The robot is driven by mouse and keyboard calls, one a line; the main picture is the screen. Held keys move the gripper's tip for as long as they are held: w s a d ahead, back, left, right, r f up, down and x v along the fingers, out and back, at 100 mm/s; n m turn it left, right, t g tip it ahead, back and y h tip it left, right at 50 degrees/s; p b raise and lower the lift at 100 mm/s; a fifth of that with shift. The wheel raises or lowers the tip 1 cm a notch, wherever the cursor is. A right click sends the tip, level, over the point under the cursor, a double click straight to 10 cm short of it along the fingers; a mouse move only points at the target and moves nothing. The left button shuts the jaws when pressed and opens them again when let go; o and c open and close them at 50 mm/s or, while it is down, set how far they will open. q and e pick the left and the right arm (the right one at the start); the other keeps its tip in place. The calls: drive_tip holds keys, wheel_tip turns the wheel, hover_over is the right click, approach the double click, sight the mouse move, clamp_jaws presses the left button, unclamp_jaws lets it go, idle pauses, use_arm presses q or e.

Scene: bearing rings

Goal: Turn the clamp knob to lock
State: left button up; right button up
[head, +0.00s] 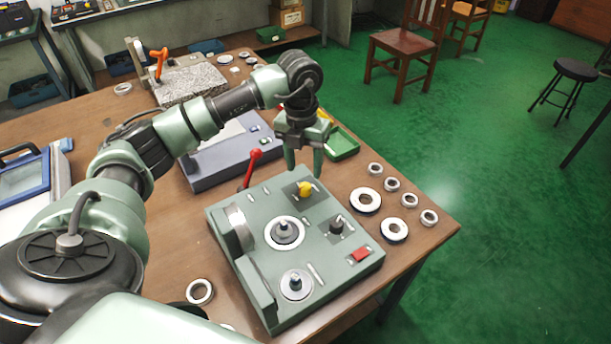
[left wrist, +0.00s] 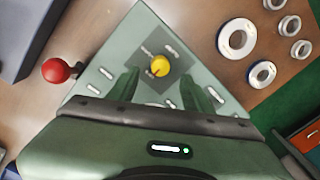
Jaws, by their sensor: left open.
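A yellow knob (head: 305,188) sits on a dark square plate at the far corner of the green-grey fixture (head: 320,265). In the left wrist view the yellow knob (left wrist: 160,67) shows just beyond the fingertips, near the picture's middle, with a dark line across its top. My left gripper (head: 304,167) points down above the knob, its fingers apart and empty. In the left wrist view the left gripper (left wrist: 160,85) has one finger towards each side of the knob, touching nothing that I can see. My right gripper is out of view.
A red-ball lever (head: 254,155) rises at the fixture's far left edge. A dark knob (head: 336,226), a red button (head: 361,254) and two spindles stand on the fixture. Several rings (head: 366,200) lie at its right. A grey box (head: 215,160) and a green tray (head: 342,145) lie behind.

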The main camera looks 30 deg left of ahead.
sight(305, 186)
use_arm(q)
wheel_tip(305, 186, down, 6)
drive_tip(key=shift+s+d+f+p, duration=0.15)
drive_tip(key=shift+f+p, duration=0.1)
drive_tip(key=shift+p, duration=0.25)
clamp_jaws()
